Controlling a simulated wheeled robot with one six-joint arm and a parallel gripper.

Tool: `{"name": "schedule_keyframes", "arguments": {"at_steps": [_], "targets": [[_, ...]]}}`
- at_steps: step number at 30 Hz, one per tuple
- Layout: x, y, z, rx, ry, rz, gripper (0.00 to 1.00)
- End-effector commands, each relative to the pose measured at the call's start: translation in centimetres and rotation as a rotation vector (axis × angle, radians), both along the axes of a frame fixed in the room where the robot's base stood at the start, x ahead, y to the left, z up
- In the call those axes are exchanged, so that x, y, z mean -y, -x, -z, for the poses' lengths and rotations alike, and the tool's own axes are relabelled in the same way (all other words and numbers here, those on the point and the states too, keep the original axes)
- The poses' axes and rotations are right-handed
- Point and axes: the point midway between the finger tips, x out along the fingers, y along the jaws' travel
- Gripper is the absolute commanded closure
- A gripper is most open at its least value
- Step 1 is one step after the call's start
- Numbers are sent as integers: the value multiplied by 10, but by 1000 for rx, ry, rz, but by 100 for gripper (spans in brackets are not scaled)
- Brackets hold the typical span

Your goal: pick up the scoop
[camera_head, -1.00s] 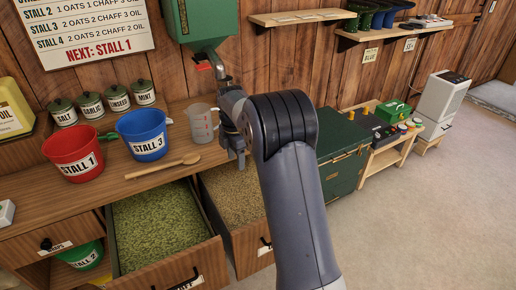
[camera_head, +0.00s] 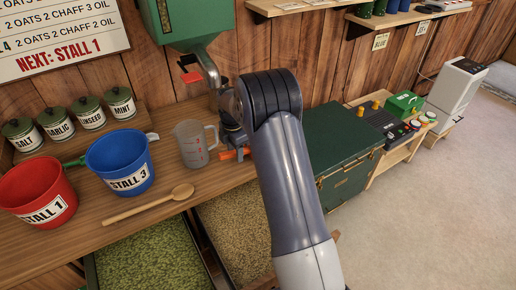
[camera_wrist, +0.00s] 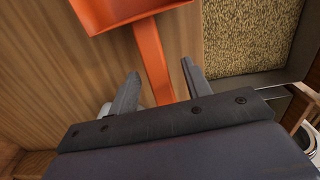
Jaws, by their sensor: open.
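The orange scoop (camera_wrist: 150,45) lies on the wooden counter (camera_wrist: 60,75). In the wrist view its bowl is at the top and its handle runs down between my gripper's two fingers (camera_wrist: 161,70). The fingers are apart, one on each side of the handle; I cannot tell whether either touches it. In the head view a little of the orange scoop (camera_head: 228,155) shows beside my gripper (camera_head: 232,143), partly hidden by my arm.
A clear measuring jug (camera_head: 193,145) stands just left of my gripper. A wooden spoon (camera_head: 150,204), blue bucket (camera_head: 120,160) and red bucket (camera_head: 35,190) are further left. A feed drawer (camera_head: 240,225) stands open below the counter. A dispenser spout (camera_head: 207,65) hangs above.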

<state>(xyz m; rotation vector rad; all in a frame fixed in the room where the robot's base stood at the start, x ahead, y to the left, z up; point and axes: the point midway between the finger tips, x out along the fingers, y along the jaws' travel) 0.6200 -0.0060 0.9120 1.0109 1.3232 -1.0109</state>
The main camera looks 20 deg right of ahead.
Motion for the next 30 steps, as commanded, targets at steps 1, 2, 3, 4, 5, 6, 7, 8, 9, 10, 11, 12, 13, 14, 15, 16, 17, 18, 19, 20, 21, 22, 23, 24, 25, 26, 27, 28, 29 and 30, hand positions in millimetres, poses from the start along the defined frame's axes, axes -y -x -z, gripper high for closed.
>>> {"name": "schedule_keyframes", "arguments": {"at_steps": [1,2,3,4,5,6,7,8,9,10,11,12,13,14,15,16,17,18,19,20,21,22,23,24,25,26,27,28,29,30], "targets": [[1,0,6,-3,0,0,54],[1,-1,10,-3,0,0,54],[1,-1,16,-3,0,0,54],[1,-1,20,-3,0,0,54],[1,-1,23,-3,0,0,54],[1,-1,26,-2,1,0,54],[1,-1,28,-1,0,0,54],[1,-1,29,0,0,0,54],[1,-1,30,0,0,0,54],[1,-1,30,1,0,0,54],[1,-1,31,1,0,0,54],[1,-1,30,1,0,0,54],[1,-1,30,1,0,0,54],[1,-1,30,1,0,0,54],[1,-1,30,1,0,0,55],[1,-1,30,1,0,0,58],[1,-1,30,1,0,0,60],[1,-1,30,1,0,0,63],[1,-1,30,1,0,0,66],[1,-1,30,1,0,0,68],[1,-1,30,1,0,0,72],[1,-1,30,1,0,0,74],[1,-1,30,1,0,0,77],[1,-1,30,1,0,0,80],[1,-1,30,1,0,0,82],[1,-1,30,1,0,0,85],[1,-1,30,1,0,0,88],[1,-1,30,1,0,0,90],[1,-1,30,1,0,0,93],[1,-1,30,1,0,0,96]]}}
